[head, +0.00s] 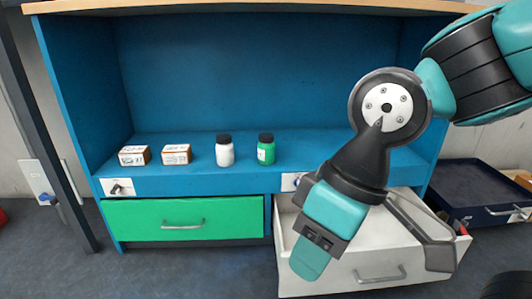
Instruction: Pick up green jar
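The green jar (266,149) with a black cap stands upright on the blue shelf, right of a white jar (224,151) with a black cap. My gripper (372,262) hangs in front of the cabinet, to the right of and below the green jar in the head view. Its two fingers are spread wide apart, and no object shows between them. The jar is fully visible and apart from the gripper.
Two small boxes (134,156) (177,154) stand left of the jars. A green drawer (190,219) is closed below the shelf. A white drawer (425,278) stands pulled out behind my gripper. A dark tray (462,178) lies at right.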

